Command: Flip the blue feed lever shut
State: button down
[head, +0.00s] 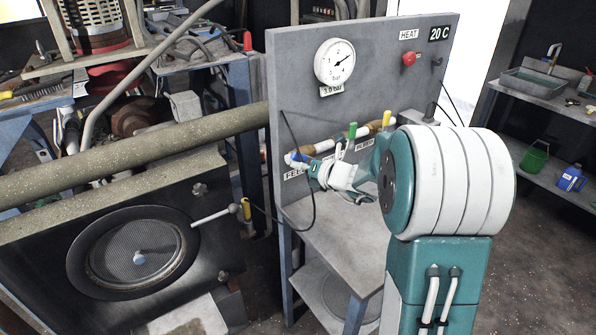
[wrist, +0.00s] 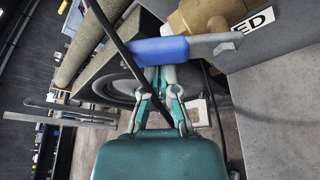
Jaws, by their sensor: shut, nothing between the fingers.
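The blue feed lever (head: 297,156) is at the left end of the pipe row on the grey panel, above a label partly reading "FEE". In the wrist view the blue lever (wrist: 160,50) lies nearly level across the picture, its grey metal end by the brass valve body (wrist: 203,14). My gripper (head: 308,166) is at the lever in the head view, partly hiding the valve. In the wrist view my gripper (wrist: 162,74) is shut and empty, its fingertips right at the lever's lower edge. I cannot tell whether they touch it.
A green lever (head: 352,130) and a yellow lever (head: 387,120) stand upright farther right on the panel. A gauge (head: 334,62) is above. A grey shelf (head: 345,240) lies below.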

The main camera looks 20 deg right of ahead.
jog(key=m, duration=0.1)
jog(key=d+r+m+y, duration=0.1)
jog(key=m, duration=0.1)
jog(key=r+m+y, duration=0.1)
jog(key=shift+w+d+m+t, duration=0.2)
jog(key=shift+d+m+t, duration=0.05)
jog(key=shift+m+t, duration=0.05)
jog(key=m, duration=0.1)
jog(key=d+r+m, duration=0.1)
jog(key=shift+w+d+r+m+t+y, duration=0.1)
jog(key=shift+w+d+m+t+y, duration=0.1)
jog(key=shift+m+t+y, duration=0.1)
jog(key=shift+d, duration=0.1)
dwell(0.6)
